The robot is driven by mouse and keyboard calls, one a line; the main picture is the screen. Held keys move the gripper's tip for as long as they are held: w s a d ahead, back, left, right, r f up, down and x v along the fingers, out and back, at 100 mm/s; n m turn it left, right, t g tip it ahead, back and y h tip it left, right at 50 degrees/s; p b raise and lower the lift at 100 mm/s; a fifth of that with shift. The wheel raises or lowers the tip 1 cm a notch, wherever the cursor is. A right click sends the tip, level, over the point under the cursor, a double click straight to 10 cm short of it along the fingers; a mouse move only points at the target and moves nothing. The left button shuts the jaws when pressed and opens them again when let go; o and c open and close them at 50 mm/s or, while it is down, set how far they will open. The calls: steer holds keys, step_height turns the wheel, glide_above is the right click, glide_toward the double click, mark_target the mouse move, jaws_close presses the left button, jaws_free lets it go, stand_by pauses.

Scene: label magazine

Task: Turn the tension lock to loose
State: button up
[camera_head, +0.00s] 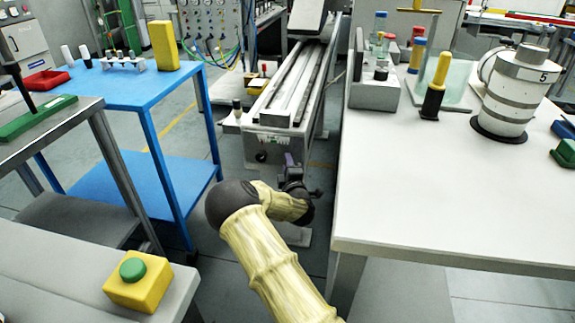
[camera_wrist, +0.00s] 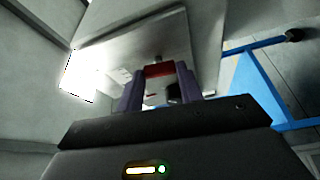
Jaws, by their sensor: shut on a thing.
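In the head view, my gripper (camera_head: 290,162) is at the front end of the long grey magazine rail (camera_head: 284,118), at its right side. A green-and-white marked strip (camera_head: 273,140) and a dark round knob (camera_head: 261,156) show on the end face, left of my gripper. In the wrist view, the purple fingers of my gripper (camera_wrist: 159,82) are shut on a red piece, the tension lock (camera_wrist: 158,70), which spans between them. A dark part shows below it. My gripper hides the lock in the head view, and I cannot tell its setting.
A white table (camera_head: 440,215) stands close on the right, with a grey block (camera_head: 375,95) and a white canister (camera_head: 512,95) on it. A blue table (camera_head: 135,95) stands left. A yellow box with a green button (camera_head: 138,280) is at lower left. Floor shows between.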

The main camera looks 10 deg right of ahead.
steer(key=shift+f, duration=0.1)
steer(key=o, duration=1)
steer(key=shift+s, duration=0.1)
steer(key=s+p, duration=0.1)
steer(key=s, duration=0.4)
steer(key=s+p, duration=0.1)
steer(key=s, duration=0.5)
steer(key=s+p, duration=0.1)
steer(key=s, duration=0.5)
steer(key=shift+s+f, duration=0.15)
steer(key=shift+f, duration=0.25)
